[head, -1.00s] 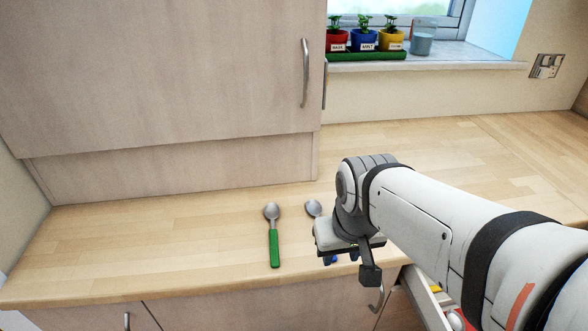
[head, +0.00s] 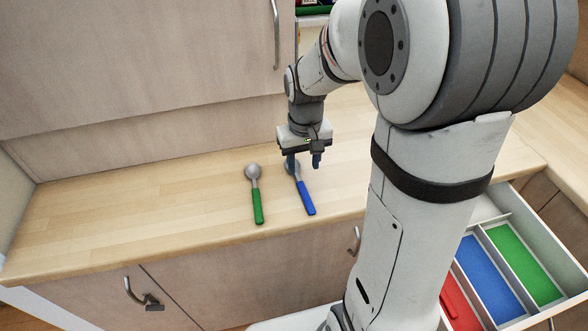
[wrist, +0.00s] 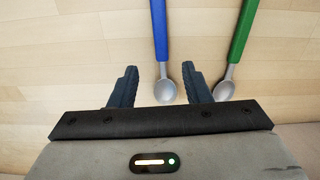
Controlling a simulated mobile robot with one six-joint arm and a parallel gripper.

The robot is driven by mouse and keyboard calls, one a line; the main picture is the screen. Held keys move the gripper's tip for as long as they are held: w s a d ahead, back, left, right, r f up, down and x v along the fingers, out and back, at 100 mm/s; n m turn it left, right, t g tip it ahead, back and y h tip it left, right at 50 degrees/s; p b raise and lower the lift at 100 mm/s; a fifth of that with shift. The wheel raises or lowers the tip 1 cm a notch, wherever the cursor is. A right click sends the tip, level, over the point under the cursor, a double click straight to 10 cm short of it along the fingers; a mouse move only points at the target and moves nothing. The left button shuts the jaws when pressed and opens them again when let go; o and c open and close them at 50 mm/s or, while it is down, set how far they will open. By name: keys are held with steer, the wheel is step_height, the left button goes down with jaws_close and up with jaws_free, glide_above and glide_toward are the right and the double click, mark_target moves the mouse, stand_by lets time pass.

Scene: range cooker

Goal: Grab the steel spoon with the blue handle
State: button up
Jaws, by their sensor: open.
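The steel spoon with the blue handle (head: 306,198) lies on the wooden worktop. Its handle points toward the front edge and its bowl is partly hidden behind my gripper in the head view. In the wrist view its steel bowl (wrist: 165,92) shows between my fingertips, with the blue handle (wrist: 159,30) running away upward. My gripper (head: 303,164) is open, its two fingers pointing down at the bowl end. In the wrist view my gripper (wrist: 159,75) holds nothing; I cannot tell its exact height above the spoon.
A spoon with a green handle (head: 257,205) lies close by on the left in the head view. An open drawer with red, blue (head: 489,277) and green (head: 524,262) compartments is at lower right. A cupboard (head: 130,70) stands behind. The worktop's left (head: 120,220) is clear.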

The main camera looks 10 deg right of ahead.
mark_target(303, 188)
steer(key=f, duration=0.7)
steer(key=shift+s+a+p, duration=0.1)
steer(key=shift+s+p, duration=0.1)
steer(key=shift+p, duration=0.15)
steer(key=shift+c, duration=0.3)
jaws_close()
